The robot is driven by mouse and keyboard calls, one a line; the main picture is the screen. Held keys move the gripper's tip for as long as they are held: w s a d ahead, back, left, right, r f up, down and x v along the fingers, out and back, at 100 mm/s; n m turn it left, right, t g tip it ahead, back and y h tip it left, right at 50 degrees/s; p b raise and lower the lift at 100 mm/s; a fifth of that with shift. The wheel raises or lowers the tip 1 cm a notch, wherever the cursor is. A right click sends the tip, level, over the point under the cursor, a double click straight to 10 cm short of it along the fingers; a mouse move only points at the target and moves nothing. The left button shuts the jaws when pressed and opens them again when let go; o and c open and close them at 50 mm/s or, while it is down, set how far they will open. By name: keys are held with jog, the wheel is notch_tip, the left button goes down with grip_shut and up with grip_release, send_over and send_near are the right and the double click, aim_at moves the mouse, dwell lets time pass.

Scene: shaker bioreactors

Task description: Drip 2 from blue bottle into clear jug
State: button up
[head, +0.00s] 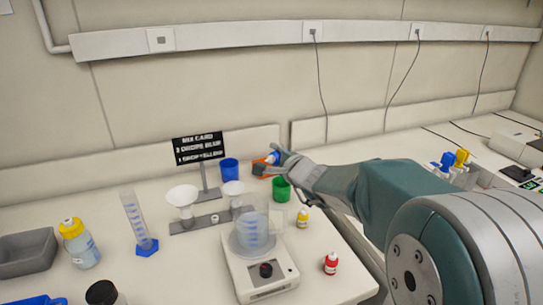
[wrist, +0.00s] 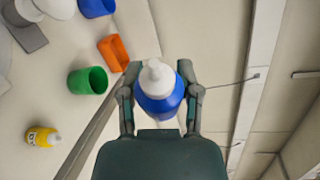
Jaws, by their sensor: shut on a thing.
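My gripper (head: 277,157) is shut on the blue bottle (head: 271,158), raised above the back of the bench. In the wrist view the blue bottle (wrist: 160,104), with its white cap and nozzle, sits between the two fingers of my gripper (wrist: 159,75). The clear jug (head: 253,228) has blue marks and stands on a white device with a dark knob (head: 262,275), at the front middle of the bench. The held bottle is behind the jug and a little to its right, not over it. The jug is not visible in the wrist view.
A green cup (head: 281,189), orange tray (head: 260,169) and blue cup (head: 229,171) are near my gripper. A yellow bottle (head: 302,219) and red bottle (head: 331,264) stand right of the jug. Funnels on a stand (head: 210,220) and a black sign (head: 198,148) are left.

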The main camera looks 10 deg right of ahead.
aim_at(272, 160)
dwell(0.4)
jog(key=shift+s+r+m+g, duration=0.1)
jog(key=shift+r+m+g, duration=0.4)
jog(key=shift+r+m, duration=0.75)
jog(key=shift+a+r+n, duration=0.1)
jog(key=shift+r+n, duration=0.1)
jog(key=shift+n, duration=0.05)
jog(key=shift+s+a+f+m+g+y, duration=0.2)
jog(key=shift+f+m+g+y, duration=0.15)
jog(key=shift+m, duration=0.35)
jog(key=shift+s+a+f+m+g, duration=0.1)
jog(key=shift+f+m+g, duration=0.15)
jog(key=shift+m+g, duration=0.15)
jog(key=shift+s+a+f+m+g+y, duration=0.2)
jog(key=shift+m+g+y, duration=0.1)
jog(key=shift+m, duration=0.25)
jog(key=shift+s+a+f+m+g+y, duration=0.15)
jog(key=shift+a+f+m+y, duration=0.1)
jog(key=shift+m, duration=0.3)
jog(key=shift+s+a+f+m+g+y, duration=0.2)
jog(key=shift+s+a+m+g+y, duration=0.3)
jog(key=shift+m, duration=0.4)
jog(key=shift+s+a+f+m+g+y, duration=0.1)
jog(key=shift+s+a+m+g+y, duration=0.2)
jog(key=shift+m, duration=0.3)
jog(key=shift+s+a+f+m+g+y, duration=0.1)
jog(key=shift+s+a+m+g+y, duration=0.1)
jog(key=shift+m+g, duration=0.3)
